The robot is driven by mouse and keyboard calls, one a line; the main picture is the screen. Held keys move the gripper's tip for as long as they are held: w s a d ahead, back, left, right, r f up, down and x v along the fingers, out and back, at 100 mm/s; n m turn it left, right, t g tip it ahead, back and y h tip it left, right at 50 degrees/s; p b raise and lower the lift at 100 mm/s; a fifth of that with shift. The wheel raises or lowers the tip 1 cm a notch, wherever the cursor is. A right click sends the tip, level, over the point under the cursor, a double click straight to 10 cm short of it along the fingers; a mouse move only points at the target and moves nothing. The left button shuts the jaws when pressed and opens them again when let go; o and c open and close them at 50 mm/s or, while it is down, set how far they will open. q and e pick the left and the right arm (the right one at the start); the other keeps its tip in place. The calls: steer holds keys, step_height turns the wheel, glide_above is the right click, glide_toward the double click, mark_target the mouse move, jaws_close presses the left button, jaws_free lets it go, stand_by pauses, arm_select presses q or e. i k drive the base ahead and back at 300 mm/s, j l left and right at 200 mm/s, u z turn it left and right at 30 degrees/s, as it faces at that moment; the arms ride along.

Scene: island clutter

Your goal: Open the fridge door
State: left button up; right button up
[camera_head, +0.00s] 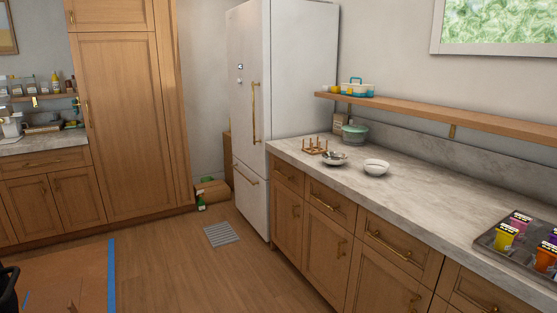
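The white fridge (290,85) stands at the back middle, at the far end of the right-hand counter. Its front faces left. A long vertical brass handle (254,112) is on the upper door (243,80), and a slanting brass handle (246,174) is on the lower drawer (250,195). The upper door looks closed. Neither of my grippers is in view.
The counter (430,200) runs along the right with bowls (376,167), a peg rack (315,146) and a tray (485,240) of coloured packs. The middle floor (200,270) is clear.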

mark_target(248, 27)
steer(key=i+j+u, duration=0.25)
steer(key=i, duration=0.8)
steer(key=i+u, duration=0.25)
steer(key=i, duration=0.75)
